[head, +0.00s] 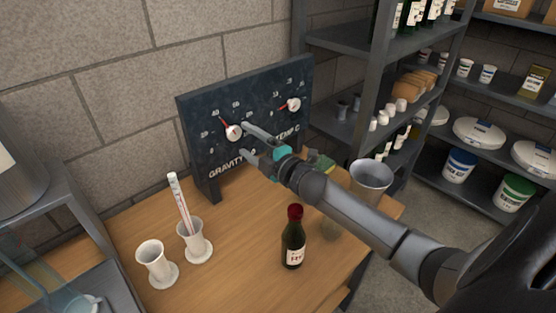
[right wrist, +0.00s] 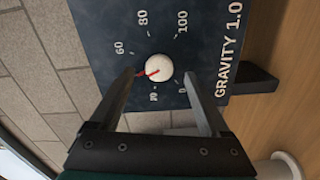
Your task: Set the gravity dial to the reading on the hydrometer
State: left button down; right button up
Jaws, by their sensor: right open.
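The gravity dial (head: 233,132) is a white knob with a red pointer on a dark upright board (head: 200,165). Its pointer leans up-left in the head view, towards a mark that looks like 40. My right gripper (head: 244,139) is open at the dial. In the right wrist view its fingertips (right wrist: 161,76) lie on either side of the white knob (right wrist: 159,66), with no clear contact. The left finger partly covers the scale near the pointer tip. The hydrometer (head: 180,203) stands tilted in a white cylinder (head: 196,243); its reading is too small to make out. My left gripper is out of view.
A second dial (head: 294,105), marked TEMP C, sits at the board's right. Shelves stand at the right.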

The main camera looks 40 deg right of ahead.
jog(key=s+d, duration=0.1)
jog(key=s, duration=1)
jog(key=shift+s+d+p, duration=0.15)
jog(key=shift+d+p, duration=0.15)
